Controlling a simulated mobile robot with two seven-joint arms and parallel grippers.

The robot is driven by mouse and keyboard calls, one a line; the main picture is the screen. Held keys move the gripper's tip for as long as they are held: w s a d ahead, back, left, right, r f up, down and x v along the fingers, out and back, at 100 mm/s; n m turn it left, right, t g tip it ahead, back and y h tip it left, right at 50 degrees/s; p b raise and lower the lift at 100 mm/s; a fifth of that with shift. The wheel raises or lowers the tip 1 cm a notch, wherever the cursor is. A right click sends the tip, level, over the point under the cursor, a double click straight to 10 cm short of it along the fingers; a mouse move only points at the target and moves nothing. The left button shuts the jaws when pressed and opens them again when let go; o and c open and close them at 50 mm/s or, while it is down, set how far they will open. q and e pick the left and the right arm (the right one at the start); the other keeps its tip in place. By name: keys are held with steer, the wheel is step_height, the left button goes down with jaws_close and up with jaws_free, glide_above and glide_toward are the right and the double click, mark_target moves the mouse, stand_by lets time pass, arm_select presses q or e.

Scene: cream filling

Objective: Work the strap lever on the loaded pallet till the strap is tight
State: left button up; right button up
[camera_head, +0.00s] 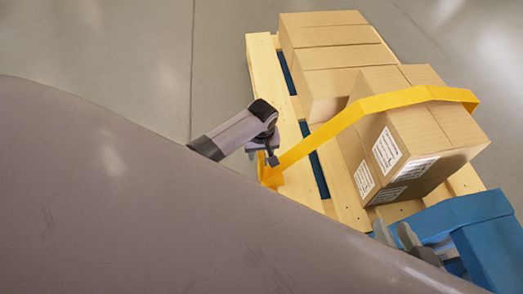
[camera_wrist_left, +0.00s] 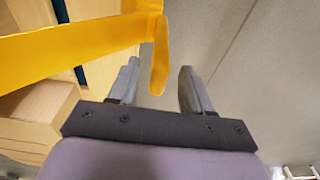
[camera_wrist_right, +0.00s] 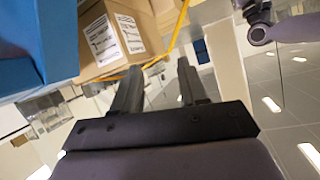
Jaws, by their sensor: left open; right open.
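A yellow strap (camera_head: 335,128) runs over cardboard boxes (camera_head: 425,130) on a wooden pallet (camera_head: 262,75). At its lower left end, a yellow upright piece that looks like the lever (camera_head: 268,176) stands at the pallet's edge. My left gripper (camera_head: 271,158) is open just by it. In the left wrist view the lever (camera_wrist_left: 160,60) shows between the directions of the two open fingers (camera_wrist_left: 157,90), closer to the left one; whether it touches is unclear. My right gripper (camera_head: 398,236) is open and empty near the pallet's lower right corner; it also shows in the right wrist view (camera_wrist_right: 158,85).
A blue object (camera_head: 480,225) stands beside my right gripper and also fills the upper left of the right wrist view (camera_wrist_right: 45,40). Grey floor (camera_head: 130,50) left of the pallet is clear. A large grey surface covers the lower left of the head view.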

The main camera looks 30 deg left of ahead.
mark_target(261, 166)
arm_select(q)
step_height(261, 166, down, 3)
steer(key=shift+w+a+r+b, duration=0.1)
steer(key=shift+w+r+b, duration=0.05)
steer(key=shift+b, duration=0.45)
steer(key=shift+w+f+b, duration=0.1)
steer(key=shift+f+b, duration=0.2)
steer(key=shift+f, duration=0.25)
arm_select(e)
steer(key=shift+w+a+f+m+y, duration=0.15)
steer(key=shift+a+y, duration=0.25)
steer(key=shift+a, duration=0.1)
steer(key=shift+w+a+f+m+y, duration=0.1)
steer(key=shift+w+a+m+y, duration=0.05)
steer(key=shift+a+y, duration=0.3)
